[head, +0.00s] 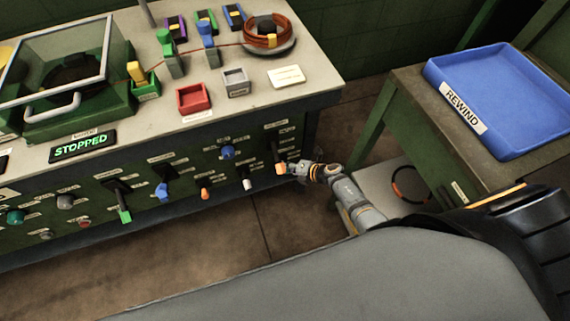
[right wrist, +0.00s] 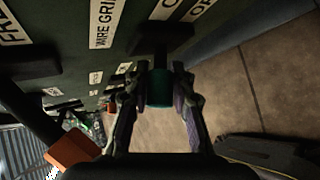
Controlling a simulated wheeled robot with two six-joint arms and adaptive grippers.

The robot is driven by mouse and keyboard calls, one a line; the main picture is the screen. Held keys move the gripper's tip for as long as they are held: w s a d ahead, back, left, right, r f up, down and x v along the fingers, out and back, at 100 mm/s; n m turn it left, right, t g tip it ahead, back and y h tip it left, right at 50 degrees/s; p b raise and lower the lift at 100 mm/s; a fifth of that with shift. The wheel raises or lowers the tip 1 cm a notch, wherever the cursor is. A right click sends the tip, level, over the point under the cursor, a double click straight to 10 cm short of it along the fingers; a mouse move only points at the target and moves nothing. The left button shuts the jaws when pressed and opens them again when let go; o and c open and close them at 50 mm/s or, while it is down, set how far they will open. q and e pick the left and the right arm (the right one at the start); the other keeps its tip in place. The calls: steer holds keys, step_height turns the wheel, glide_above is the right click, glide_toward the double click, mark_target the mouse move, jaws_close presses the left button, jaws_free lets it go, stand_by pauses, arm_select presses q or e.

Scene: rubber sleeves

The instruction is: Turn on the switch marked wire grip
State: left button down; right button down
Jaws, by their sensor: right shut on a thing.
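The WIRE GRIP label (right wrist: 103,22) is on the dark green panel at the upper left of the right wrist view. My right gripper (right wrist: 160,88) is shut on a teal switch tip (right wrist: 159,92), with a finger on each side and a dark lever behind it. In the head view my right gripper (head: 298,170) is at the right end of the panel, beside an orange switch tip (head: 281,169). The teal tip is hidden there. Cut-off labels beside the lever are only partly readable. My left gripper is not in view.
More switches line the panel to the left, including a white-tipped one (head: 249,185) and an orange one (head: 205,193). In the wrist view an orange tip (right wrist: 72,150) stands close at lower left. A blue REWIND tray (head: 505,95) is at right. The display (head: 82,145) reads STOPPED.

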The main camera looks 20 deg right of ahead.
stand_by(0.3)
steer(key=c, duration=1.1)
jaws_free()
steer(key=shift+s+d+r, duration=0.15)
steer(key=shift+d, duration=0.1)
steer(key=v, duration=1.1)
steer(key=shift+r, duration=0.25)
steer(key=shift+d, duration=0.1)
